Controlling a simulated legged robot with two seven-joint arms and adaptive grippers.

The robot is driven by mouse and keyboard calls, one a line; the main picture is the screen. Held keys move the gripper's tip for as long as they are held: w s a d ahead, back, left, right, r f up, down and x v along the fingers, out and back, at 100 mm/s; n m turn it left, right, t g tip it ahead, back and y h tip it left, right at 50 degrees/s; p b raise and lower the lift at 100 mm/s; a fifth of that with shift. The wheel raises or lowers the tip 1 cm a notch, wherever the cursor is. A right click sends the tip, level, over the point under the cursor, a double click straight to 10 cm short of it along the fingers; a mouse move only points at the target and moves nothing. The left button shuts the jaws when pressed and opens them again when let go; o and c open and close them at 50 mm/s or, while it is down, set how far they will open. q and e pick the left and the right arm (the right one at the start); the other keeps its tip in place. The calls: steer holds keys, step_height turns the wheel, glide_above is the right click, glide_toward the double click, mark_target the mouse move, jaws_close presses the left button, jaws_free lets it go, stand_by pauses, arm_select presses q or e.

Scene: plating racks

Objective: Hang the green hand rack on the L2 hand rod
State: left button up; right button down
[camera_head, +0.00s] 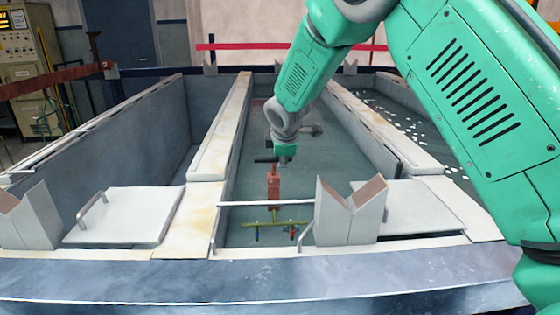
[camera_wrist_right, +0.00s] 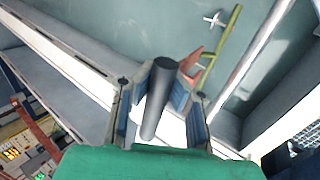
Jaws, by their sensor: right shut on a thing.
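My right gripper (camera_head: 284,156) is above the middle tank, shut on the black handle of the green hand rack. The wrist view shows the dark cylindrical handle (camera_wrist_right: 158,98) between the blue-padded fingers. Below the handle are an orange-red stem (camera_head: 273,182) and a yellow-green crossbar (camera_head: 275,224) with small coloured pieces hanging from it. The rack hangs roughly upright. A thin white rod (camera_head: 240,203) spans the tank near its front end, and the stem overlaps it in the head view. I cannot tell whether they touch. No L2 label is readable. My left gripper is out of view.
An empty-looking grey tank (camera_head: 130,150) lies to the left, and a liquid-filled tank (camera_head: 385,110) to the right. V-notched white posts (camera_head: 338,212) and pale lids (camera_head: 125,215) stand along the front edge. Tank walls (camera_head: 222,130) flank the rack.

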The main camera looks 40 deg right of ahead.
steer(key=s+a, duration=0.1)
steer(key=s, duration=0.1)
steer(key=s+a, duration=0.2)
steer(key=shift+s+a+r, duration=0.1)
steer(key=shift+s+a, duration=0.1)
steer(key=shift+s, duration=0.1)
steer(key=shift+s+d+f, duration=0.15)
steer(key=shift+s+f, duration=0.05)
steer(key=shift+f, duration=0.35)
steer(key=shift+d+f, duration=0.2)
steer(key=shift+f, duration=0.5)
steer(key=shift+w+a+f+b, duration=0.1)
steer(key=shift+a+f+b, duration=0.1)
steer(key=shift+f+b, duration=0.25)
steer(key=shift+f, duration=0.1)
